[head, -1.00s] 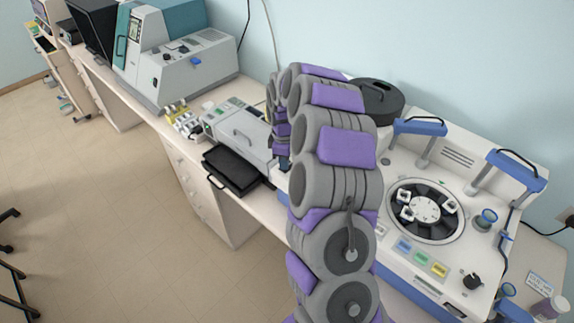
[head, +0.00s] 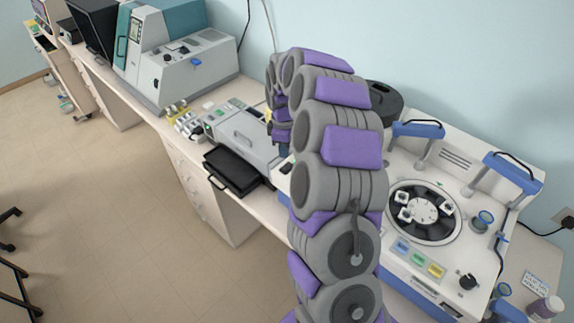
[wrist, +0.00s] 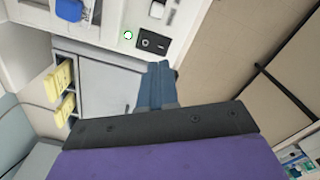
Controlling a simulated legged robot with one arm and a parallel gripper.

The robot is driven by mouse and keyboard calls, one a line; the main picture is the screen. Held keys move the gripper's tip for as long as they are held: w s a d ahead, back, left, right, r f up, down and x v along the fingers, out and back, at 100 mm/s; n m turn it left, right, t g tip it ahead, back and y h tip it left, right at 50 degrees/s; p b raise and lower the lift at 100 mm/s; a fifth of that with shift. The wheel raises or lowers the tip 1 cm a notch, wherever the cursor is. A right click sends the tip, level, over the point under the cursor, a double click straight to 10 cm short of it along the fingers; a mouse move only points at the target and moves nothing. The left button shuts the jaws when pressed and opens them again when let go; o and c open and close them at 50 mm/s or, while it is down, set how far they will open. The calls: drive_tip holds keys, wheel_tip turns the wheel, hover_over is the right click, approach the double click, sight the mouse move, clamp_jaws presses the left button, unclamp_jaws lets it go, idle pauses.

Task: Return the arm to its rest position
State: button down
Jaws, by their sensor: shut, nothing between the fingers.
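My arm (head: 340,145), grey with purple pads, rises in the middle of the head view and bends over at the top. My gripper (wrist: 161,85) shows in the wrist view as two blue-grey fingers pressed together, with nothing between them. In the head view the hand hangs on the far side of the arm, near the grey printer-like machine, and its fingertips are mostly hidden.
The staining machine (head: 455,165) with a round carousel (head: 424,212) stands right of my arm. The grey machine (head: 240,133) with a black tray (head: 232,170) is at left. A large analyser (head: 185,60) stands farther back.

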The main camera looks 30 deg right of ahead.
drive_tip(key=shift+r, duration=0.35)
drive_tip(key=s+a+r+m+b, duration=0.2)
drive_tip(key=s+a+b, duration=0.1)
drive_tip(key=s+a, duration=0.5)
drive_tip(key=s+a+r+m+b, duration=0.25)
drive_tip(key=s+a, duration=0.25)
drive_tip(key=s, duration=0.4)
drive_tip(key=s+a+f+m+g+b, duration=0.1)
drive_tip(key=s+f+m+b, duration=0.1)
drive_tip(key=s, duration=0.9)
drive_tip(key=s+a+f+m+b, duration=0.2)
drive_tip(key=s+f+m+b, duration=0.1)
drive_tip(key=s, duration=0.9)
drive_tip(key=shift+a+f+g+b, duration=0.25)
drive_tip(key=shift+g+b, duration=0.15)
drive_tip(key=shift+b, duration=0.05)
drive_tip(key=shift+d+m, duration=0.2)
drive_tip(key=shift+m, duration=0.15)
